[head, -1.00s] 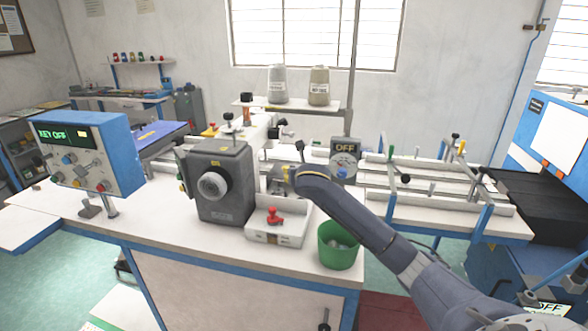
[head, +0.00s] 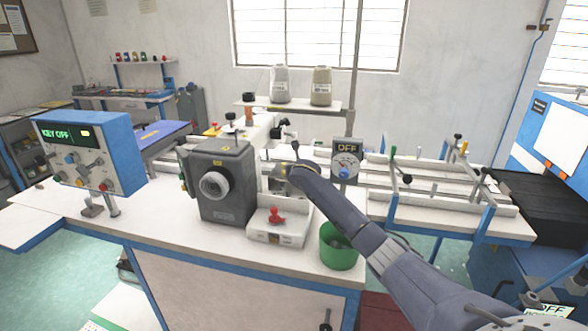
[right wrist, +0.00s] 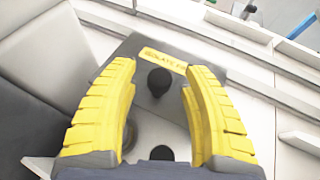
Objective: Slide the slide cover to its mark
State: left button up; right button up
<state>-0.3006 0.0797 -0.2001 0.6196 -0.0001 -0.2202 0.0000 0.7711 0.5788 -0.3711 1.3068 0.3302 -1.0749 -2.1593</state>
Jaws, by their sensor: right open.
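In the right wrist view a dark grey plate (right wrist: 206,99) with a yellow label strip (right wrist: 165,60) carries a black round knob (right wrist: 160,83). It looks like the slide cover; I cannot make out its mark. My right gripper (right wrist: 160,75) is open, with one yellow finger on each side of the knob. I cannot tell whether either finger touches it. A second dark round part (right wrist: 162,153) sits lower, between the finger bases. In the head view my right gripper (head: 280,170) is over the bench behind the white tray, and the wrist hides most of the plate. My left gripper is out of view.
A grey machine box (head: 222,185) stands left of my right gripper. A white tray with a red part (head: 276,216) and a green bin (head: 339,248) are in front. An OFF switch panel (head: 345,160) stands close on the right, with white rails (head: 440,190) beyond.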

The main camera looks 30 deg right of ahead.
jog(key=shift+w+d+f, duration=0.2)
jog(key=shift+w+d, duration=0.05)
jog(key=shift+w, duration=0.25)
jog(key=shift+c, duration=0.3)
grip_shut()
jog(key=shift+r, duration=0.1)
